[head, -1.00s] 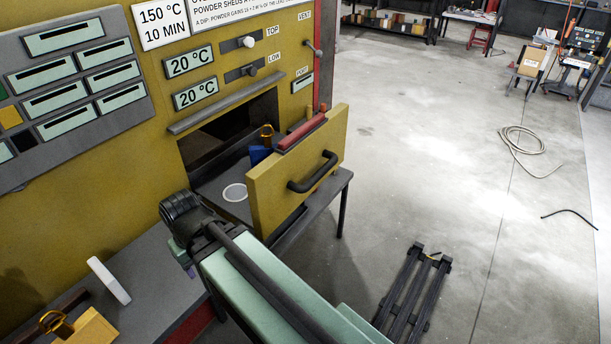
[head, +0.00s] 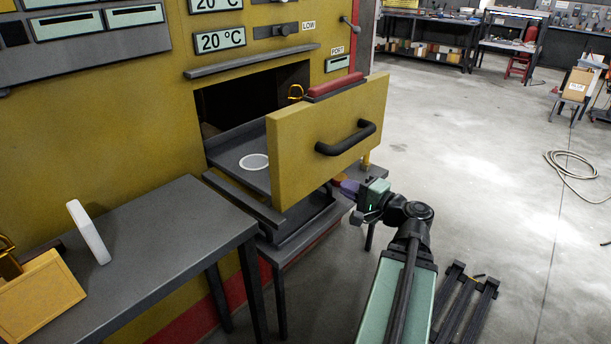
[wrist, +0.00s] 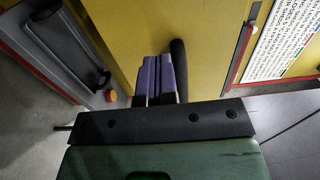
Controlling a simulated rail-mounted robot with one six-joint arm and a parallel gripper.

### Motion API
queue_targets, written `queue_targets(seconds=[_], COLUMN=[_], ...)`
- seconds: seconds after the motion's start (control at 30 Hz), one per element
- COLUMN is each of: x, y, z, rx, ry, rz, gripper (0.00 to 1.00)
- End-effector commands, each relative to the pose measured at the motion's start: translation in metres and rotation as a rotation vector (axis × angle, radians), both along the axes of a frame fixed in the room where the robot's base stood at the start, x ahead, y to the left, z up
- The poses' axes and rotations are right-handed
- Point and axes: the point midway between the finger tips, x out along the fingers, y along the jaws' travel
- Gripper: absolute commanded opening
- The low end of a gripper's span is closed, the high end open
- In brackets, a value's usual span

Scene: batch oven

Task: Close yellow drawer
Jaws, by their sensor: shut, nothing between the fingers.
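The yellow drawer (head: 300,160) stands pulled out of the oven opening, its yellow front panel well clear of the oven wall. Its black bar handle (head: 347,140) is on the outer face. A white ring (head: 254,161) lies on the grey drawer floor. My gripper (head: 349,187) is at the lower right of the front panel, below the handle, with its purple fingers partly hard to make out. In the wrist view the purple fingers (wrist: 160,78) are together and empty, pointing at the yellow panel (wrist: 135,35), with the black handle (wrist: 180,68) just right of them. Contact cannot be told.
A grey table (head: 150,245) at the left holds a white upright block (head: 88,232) and a yellow box (head: 40,298). A dark slatted rack (head: 465,305) lies on the floor at right. A hose coil (head: 580,175) is farther off. Floor right of the drawer is open.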

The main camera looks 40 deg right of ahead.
Motion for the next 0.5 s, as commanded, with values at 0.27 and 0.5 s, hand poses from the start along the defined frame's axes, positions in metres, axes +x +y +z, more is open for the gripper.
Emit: queue_targets(seconds=[0.27, 0.5], x=[0.022, 0.074], y=[0.003, 0.011], z=[-0.001, -0.001], rx=[-0.002, -0.003], ry=[0.005, 0.006], rz=[0.003, 0.006], gripper=[0.00, 0.00])
